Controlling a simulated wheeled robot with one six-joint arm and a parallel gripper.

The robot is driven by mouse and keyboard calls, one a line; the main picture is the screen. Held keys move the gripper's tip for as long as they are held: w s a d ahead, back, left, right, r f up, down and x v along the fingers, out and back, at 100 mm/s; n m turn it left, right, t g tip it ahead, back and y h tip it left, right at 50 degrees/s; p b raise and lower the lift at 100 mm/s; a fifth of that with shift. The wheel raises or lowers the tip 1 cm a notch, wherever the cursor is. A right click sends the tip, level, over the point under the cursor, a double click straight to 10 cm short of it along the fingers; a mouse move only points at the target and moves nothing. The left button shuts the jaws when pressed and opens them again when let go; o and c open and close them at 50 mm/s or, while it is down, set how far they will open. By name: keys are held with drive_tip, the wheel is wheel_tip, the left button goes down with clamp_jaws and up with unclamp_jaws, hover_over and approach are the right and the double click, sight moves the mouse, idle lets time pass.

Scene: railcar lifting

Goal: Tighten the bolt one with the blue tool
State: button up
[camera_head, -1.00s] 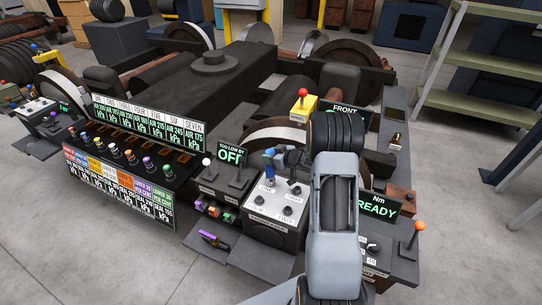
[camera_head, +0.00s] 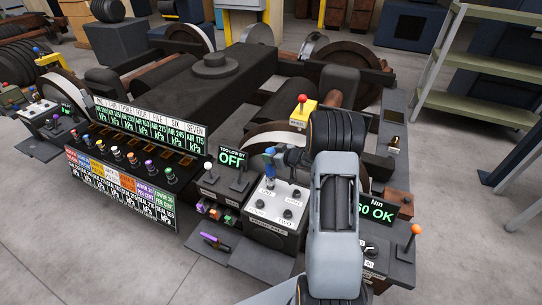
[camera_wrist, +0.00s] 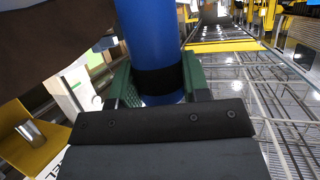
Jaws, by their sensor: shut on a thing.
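The blue tool (camera_head: 270,172) stands roughly upright over the back-left part of the white-topped bolt box (camera_head: 272,207). My gripper (camera_head: 274,156) is shut around its upper part. In the wrist view, the blue tool (camera_wrist: 151,40) has a black band and sits between the green finger pads of my gripper (camera_wrist: 158,82). The tool's lower end reaches the box top at the spot labelled one, and bolt one is hidden beneath it. Other dark bolts (camera_head: 288,214) show on the box top. The Nm display (camera_head: 378,209) reads "OK" in green, with a partly covered number.
A tray left of the box holds a purple-handled tool (camera_head: 214,241). Coloured blocks (camera_head: 215,211) sit behind it. The "OFF" display (camera_head: 232,159) and a yellow box with a red knob (camera_head: 302,112) stand close by. An orange-knobbed lever (camera_head: 416,230) is at right.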

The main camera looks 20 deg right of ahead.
sight(271, 150)
drive_tip(key=shift+r+p, duration=1.6)
drive_tip(key=shift+r, duration=0.45)
drive_tip(key=shift+f, duration=0.1)
